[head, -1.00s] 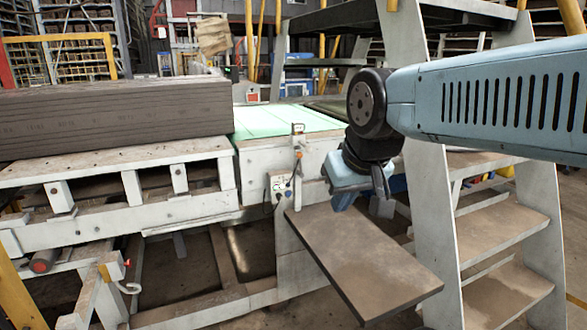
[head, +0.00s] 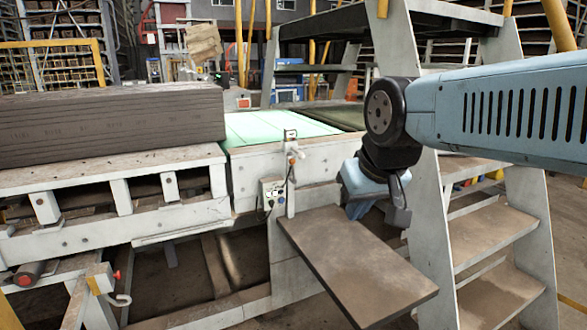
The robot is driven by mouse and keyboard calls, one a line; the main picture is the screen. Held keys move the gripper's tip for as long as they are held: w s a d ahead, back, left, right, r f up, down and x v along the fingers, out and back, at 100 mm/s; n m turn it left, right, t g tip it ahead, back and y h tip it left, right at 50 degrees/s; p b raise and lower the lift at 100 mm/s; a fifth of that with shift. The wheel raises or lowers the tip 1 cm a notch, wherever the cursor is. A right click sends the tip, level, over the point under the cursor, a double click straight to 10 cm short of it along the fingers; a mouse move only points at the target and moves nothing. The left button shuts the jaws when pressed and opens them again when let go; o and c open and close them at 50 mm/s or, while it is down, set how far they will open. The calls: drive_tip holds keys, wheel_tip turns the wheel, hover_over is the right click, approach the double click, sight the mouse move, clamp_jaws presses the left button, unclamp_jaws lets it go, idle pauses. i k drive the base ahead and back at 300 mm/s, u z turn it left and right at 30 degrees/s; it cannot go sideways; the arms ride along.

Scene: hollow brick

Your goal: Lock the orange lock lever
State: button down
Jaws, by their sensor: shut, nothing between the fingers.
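A small orange-brown lever (head: 292,156) sits on an upright metal bracket at the front edge of the white bench (head: 250,170). It is small in the head view, so its exact position is hard to tell. My gripper (head: 372,207) is pale blue and dark grey.
The brown board (head: 357,262) juts out in front of the bench. White steps (head: 488,222) stand close on the right, behind my arm. A small grey switch box (head: 272,194) hangs below the lever. A stack of dark boards (head: 110,125) lies on the left.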

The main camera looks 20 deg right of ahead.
sight(292, 179)
drive_tip(key=z, duration=0.1)
drive_tip(key=i, duration=1)
drive_tip(key=u, duration=0.05)
